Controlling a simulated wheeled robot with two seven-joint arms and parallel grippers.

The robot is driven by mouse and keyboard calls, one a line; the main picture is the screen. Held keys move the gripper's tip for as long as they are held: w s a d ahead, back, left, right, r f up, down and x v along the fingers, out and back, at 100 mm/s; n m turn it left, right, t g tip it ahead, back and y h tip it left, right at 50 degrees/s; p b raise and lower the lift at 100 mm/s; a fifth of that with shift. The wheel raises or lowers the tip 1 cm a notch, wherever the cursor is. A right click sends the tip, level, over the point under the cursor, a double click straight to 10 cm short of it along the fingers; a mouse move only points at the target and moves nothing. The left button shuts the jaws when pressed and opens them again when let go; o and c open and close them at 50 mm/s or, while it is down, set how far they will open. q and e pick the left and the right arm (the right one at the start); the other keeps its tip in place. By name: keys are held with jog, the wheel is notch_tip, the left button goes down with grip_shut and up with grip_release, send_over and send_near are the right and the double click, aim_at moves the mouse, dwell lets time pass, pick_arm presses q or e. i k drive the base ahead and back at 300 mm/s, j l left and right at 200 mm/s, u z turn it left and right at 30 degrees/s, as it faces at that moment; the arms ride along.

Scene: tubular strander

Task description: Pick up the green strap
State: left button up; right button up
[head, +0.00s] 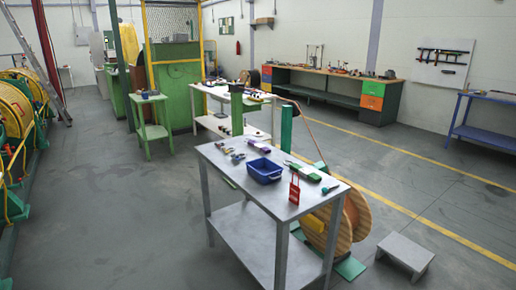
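A long green item (304,172) lies on the grey metal table (225,165), right of the blue bin (264,171). It may be the green strap, but it is too small to be sure. Neither of my grippers is in view.
A red tag-like item (294,189) stands near the table's front edge, with small tools around the bin. A wooden reel (355,212) is at the table's right, and a grey step (405,252) is on the floor. The floor left of the table is clear.

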aim_at(307, 173)
jog(key=i+j+u, duration=0.4)
jog(key=i, duration=0.2)
jog(key=i+j+u, duration=0.25)
jog(key=i, duration=0.65)
jog(key=i+j+u, duration=0.25)
jog(key=i, duration=0.65)
jog(key=i+z, duration=0.4)
jog(key=i+j+z, duration=0.25)
jog(key=z, duration=0.2)
jog(key=i+j+z, duration=0.65)
jog(key=z, duration=0.15)
jog(key=i+j+z, duration=0.2)
jog(key=j+z, duration=0.25)
jog(key=j, duration=0.15)
jog(key=z, duration=1.35)
